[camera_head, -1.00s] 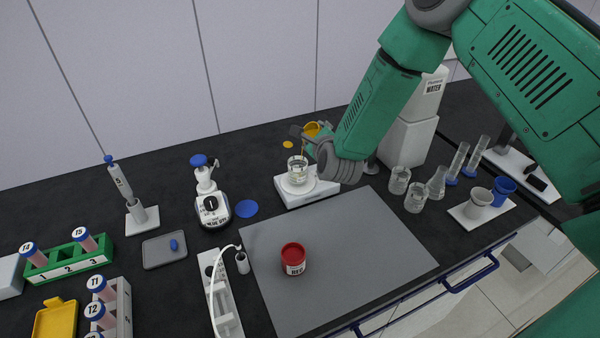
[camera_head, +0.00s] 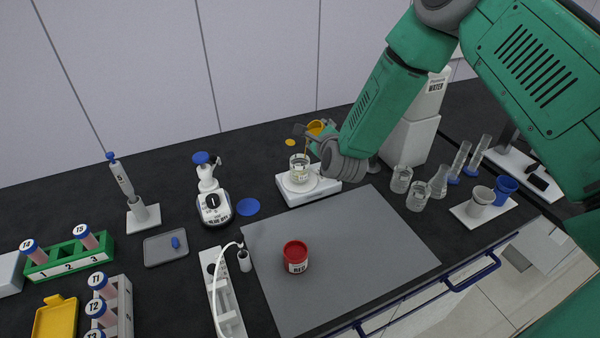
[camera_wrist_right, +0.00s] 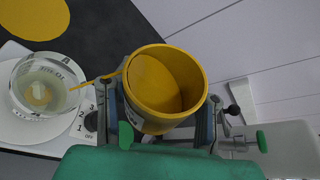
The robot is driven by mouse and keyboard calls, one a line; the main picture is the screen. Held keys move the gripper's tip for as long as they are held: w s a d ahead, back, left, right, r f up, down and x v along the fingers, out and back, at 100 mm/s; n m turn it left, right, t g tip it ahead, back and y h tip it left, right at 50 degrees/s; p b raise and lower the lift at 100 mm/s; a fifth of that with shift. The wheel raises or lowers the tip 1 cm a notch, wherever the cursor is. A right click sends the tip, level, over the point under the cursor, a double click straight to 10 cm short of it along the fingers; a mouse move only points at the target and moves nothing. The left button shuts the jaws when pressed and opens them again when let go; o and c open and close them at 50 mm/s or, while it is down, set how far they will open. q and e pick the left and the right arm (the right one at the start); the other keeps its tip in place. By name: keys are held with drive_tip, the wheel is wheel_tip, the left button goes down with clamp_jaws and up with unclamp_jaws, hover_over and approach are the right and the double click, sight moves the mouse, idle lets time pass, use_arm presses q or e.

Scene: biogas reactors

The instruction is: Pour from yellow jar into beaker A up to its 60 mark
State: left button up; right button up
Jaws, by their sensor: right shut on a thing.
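The yellow jar (camera_head: 316,127) is held tilted by my right gripper (camera_head: 311,138), which is shut on it. In the right wrist view the jar (camera_wrist_right: 165,85) shows its open mouth and yellow contents inside. A thin yellow stream runs from its lip to beaker A (camera_head: 300,168). My left gripper is not in view.
A red jar (camera_head: 295,257) stands on the grey mat (camera_head: 350,265). Glass beakers (camera_head: 401,180) and a cup tray (camera_head: 462,212) stand right of the scale. A blue-capped bottle (camera_head: 212,205) is left of it. A yellow lid (camera_head: 290,142) lies behind the scale.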

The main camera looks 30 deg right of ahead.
drive_tip(key=shift+a, duration=0.15)
drive_tip(key=shift+d+f+b, duration=0.2)
drive_tip(key=shift+d+b, duration=0.15)
drive_tip(key=shift+a+r, duration=0.1)
drive_tip(key=shift+a, duration=0.2)
idle(0.4)
idle(0.4)
drive_tip(key=shift+a+r+b, duration=0.15)
drive_tip(key=shift+a+b, duration=0.05)
drive_tip(key=shift+b, duration=0.15)
drive_tip(key=shift+d+f+n+h+b, duration=0.1)
drive_tip(key=shift+f+n+h+b, duration=0.1)
drive_tip(key=shift+n+h+b, duration=0.15)
idle(0.4)
drive_tip(key=shift+r+n+b, duration=0.15)
drive_tip(key=shift+n+b, duration=0.1)
drive_tip(key=shift+b, duration=0.3)
idle(1.3)
